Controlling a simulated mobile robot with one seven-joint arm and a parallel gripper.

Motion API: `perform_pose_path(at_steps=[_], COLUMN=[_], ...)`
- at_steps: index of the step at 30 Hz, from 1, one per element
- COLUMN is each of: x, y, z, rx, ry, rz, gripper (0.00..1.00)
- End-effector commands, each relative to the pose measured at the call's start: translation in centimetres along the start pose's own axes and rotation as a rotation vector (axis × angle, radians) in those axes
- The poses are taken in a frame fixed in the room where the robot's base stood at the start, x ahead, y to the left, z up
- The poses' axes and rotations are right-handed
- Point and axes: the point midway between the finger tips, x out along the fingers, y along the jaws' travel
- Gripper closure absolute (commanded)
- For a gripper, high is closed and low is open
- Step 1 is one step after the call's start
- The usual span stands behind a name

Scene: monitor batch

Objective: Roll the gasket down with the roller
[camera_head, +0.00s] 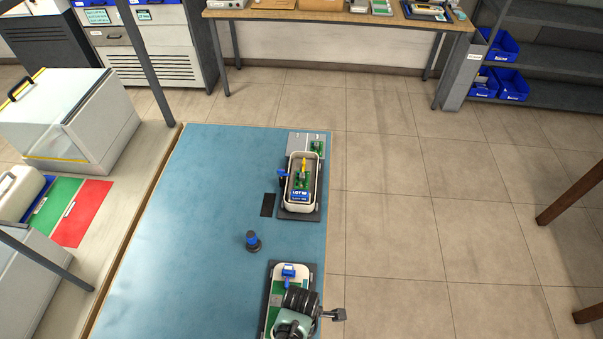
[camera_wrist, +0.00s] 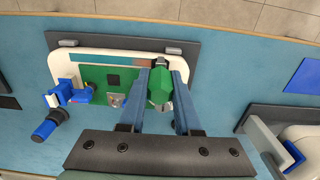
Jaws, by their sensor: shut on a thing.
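My gripper (camera_wrist: 160,72) is shut on a green faceted piece (camera_wrist: 159,88) over the right part of a white-rimmed housing (camera_wrist: 105,54). Whether this piece is part of the roller is not clear. The housing lies in a dark fixture (camera_wrist: 120,38) and holds a green board (camera_wrist: 97,75). The same housing is in the head view (camera_head: 273,312), at the front of the blue mat, partly hidden by my arm. A blue and white clamp (camera_wrist: 72,92) sits at its left end. I cannot make out the gasket; the fingers hide part of the rim.
A blue and black upright piece (camera_head: 252,241) stands on the mat left of the fixture. A second white-rimmed housing (camera_head: 290,168) with a blue label sits in another fixture farther back. A small black pad (camera_head: 267,205) lies beside it. The mat's left side (camera_head: 190,220) is clear.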

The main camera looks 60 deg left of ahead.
Motion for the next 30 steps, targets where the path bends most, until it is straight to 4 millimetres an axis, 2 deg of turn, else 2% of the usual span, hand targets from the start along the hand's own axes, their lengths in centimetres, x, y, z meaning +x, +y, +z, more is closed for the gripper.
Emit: perform_pose_path(at_steps=[7, 21, 30], x=[-0.3, -5.2, -6.9], y=[0.0, 0.0, 0.1], z=[0.0, 0.0, 0.0], rx=[0.0, -0.001, -0.001], ry=[0.0, 0.0, -0.001], rz=[-0.001, -0.001, 0.001], gripper=[1.0, 1.0, 1.0])
